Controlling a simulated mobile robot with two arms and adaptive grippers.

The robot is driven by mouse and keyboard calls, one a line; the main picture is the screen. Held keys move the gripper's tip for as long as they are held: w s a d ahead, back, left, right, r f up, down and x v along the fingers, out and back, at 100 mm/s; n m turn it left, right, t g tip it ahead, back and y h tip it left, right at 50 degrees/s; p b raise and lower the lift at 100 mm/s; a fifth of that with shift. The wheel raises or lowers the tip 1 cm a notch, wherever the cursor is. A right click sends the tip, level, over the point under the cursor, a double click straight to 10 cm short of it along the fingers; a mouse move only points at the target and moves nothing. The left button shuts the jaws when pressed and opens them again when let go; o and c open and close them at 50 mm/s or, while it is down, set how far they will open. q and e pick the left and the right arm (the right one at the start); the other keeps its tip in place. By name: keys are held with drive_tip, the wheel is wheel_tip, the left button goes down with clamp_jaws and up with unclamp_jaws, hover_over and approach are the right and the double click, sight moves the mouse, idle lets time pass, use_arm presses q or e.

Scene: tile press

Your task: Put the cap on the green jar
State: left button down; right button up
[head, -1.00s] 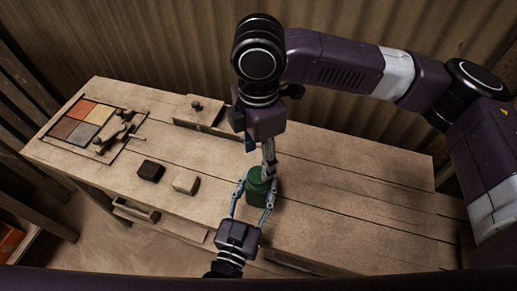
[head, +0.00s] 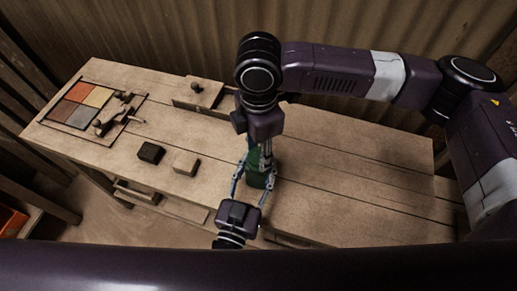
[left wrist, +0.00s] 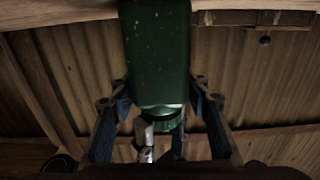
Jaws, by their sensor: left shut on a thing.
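The green jar (head: 257,179) stands upright on the bench in the head view, partly hidden by my grippers. In the left wrist view the jar (left wrist: 158,55) looks upside down, its narrow end towards the bottom. My left gripper (head: 253,175) has its fingers on both sides of the jar and is shut on it. My right gripper (head: 265,153) points down directly at the jar's top; its grip is too small to judge. A green ring (left wrist: 160,122) shows at the jar's narrow end, beside pale finger parts; I cannot tell whether it is the cap or the neck.
A dark block (head: 151,152) and a pale block (head: 186,163) lie left of the jar. A tray of coloured tiles (head: 119,128) with a press is at the far left. A knobbed wooden piece (head: 197,88) is at the back edge. The bench's right side (head: 350,180) is clear.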

drive_tip(key=c, duration=0.5)
drive_tip(key=shift+m, duration=0.8)
drive_tip(key=shift+c, duration=0.2)
drive_tip(key=o, duration=1.3)
drive_tip(key=shift+c, duration=0.2)
drive_tip(key=shift+r, duration=2.3)
drive_tip(key=shift+c, duration=0.3)
